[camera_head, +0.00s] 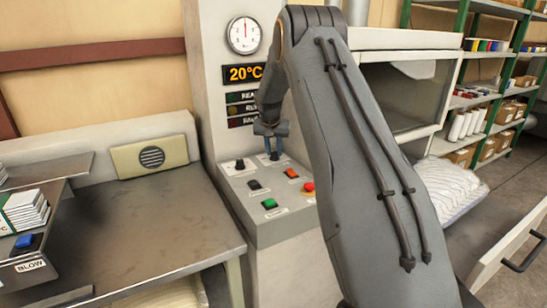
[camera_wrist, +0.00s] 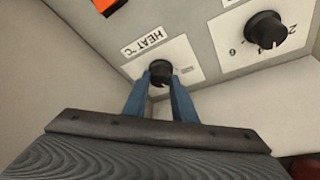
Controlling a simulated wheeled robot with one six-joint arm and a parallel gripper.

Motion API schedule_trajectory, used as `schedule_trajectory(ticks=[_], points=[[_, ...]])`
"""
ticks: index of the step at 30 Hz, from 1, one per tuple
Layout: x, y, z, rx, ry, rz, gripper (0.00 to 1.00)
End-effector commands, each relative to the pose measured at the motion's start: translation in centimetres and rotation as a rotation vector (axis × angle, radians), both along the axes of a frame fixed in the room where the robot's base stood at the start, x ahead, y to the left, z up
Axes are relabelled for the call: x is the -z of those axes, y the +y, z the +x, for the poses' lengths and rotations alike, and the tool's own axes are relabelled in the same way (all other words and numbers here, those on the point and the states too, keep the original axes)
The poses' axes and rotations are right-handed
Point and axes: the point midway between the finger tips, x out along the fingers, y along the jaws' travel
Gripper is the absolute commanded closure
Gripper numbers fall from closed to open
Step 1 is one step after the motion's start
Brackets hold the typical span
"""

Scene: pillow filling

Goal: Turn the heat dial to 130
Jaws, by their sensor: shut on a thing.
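The heat dial (camera_wrist: 160,70) is a black knob on a white plate labelled "HEAT °C" in the wrist view. My gripper (camera_wrist: 160,84) has its two blue fingers on either side of the knob, shut on it. The dial's pointer and scale cannot be read. An orange display (camera_head: 244,73) above the panel reads 20°C.
A second black knob (camera_wrist: 266,30) sits beside the heat dial; it also shows in the head view (camera_head: 240,164). The panel carries a green button (camera_head: 269,203), a black switch (camera_head: 254,185), an orange switch (camera_head: 291,173) and a red knob (camera_head: 308,187). A round gauge (camera_head: 244,35) is above.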

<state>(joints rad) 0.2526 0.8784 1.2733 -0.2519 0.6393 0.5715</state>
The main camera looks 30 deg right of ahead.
Motion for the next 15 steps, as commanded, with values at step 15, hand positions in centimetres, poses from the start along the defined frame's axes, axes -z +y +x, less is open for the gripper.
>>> schedule_trajectory(ticks=[15], points=[[0.09, 0.13, 0.28, 0.317, -0.002, 0.000, 0.98]])
